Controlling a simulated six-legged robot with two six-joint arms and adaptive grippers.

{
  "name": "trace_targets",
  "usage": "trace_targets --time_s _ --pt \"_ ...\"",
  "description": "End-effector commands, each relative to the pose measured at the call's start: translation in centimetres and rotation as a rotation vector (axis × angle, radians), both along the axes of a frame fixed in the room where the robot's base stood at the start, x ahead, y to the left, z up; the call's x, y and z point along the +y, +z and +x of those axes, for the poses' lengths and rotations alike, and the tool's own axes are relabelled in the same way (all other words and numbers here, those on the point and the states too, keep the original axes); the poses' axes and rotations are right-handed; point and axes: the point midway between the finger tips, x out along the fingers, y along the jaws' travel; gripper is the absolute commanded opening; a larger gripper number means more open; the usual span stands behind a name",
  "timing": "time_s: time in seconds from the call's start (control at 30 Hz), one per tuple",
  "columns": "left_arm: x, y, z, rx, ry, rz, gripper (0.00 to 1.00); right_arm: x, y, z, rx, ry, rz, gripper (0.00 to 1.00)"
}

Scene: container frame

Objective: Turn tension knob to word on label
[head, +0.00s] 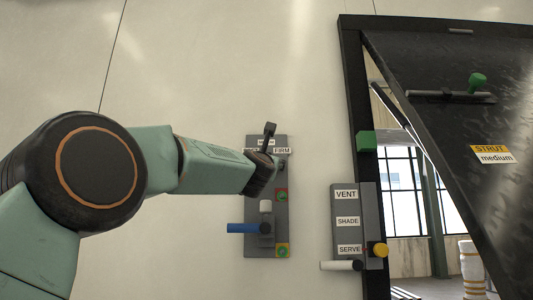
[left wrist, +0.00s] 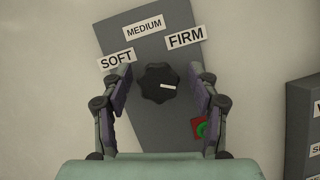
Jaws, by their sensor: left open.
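The black tension knob (left wrist: 158,82) sits on a grey panel (left wrist: 150,125) below the words SOFT (left wrist: 116,59), MEDIUM (left wrist: 144,28) and FIRM (left wrist: 186,38). Its white mark points right in the left wrist view, below FIRM and not at any of the words. My left gripper (left wrist: 161,76) is open, one finger on each side of the knob, with gaps visible. In the head view my left gripper (head: 267,150) covers the knob and part of the word plates. A label (head: 492,154) on the dark flap reads "STRUT medium". My right gripper is out of view.
To the right is a VENT/SHADE/SERVE panel (head: 346,207) with a white handle and yellow knob. The dark flap (head: 440,60) slants over the opening.

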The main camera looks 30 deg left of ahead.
Motion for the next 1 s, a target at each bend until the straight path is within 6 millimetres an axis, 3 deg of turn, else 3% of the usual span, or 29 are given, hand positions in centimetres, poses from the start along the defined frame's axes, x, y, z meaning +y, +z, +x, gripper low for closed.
trace_targets --time_s 0.4,1.0 --pt "0.21 0.16 0.41 -0.001 0.000 0.001 0.59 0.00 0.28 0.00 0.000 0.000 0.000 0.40" --pt "0.18 0.13 0.41 0.001 -0.001 0.001 0.08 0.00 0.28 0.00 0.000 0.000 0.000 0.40"
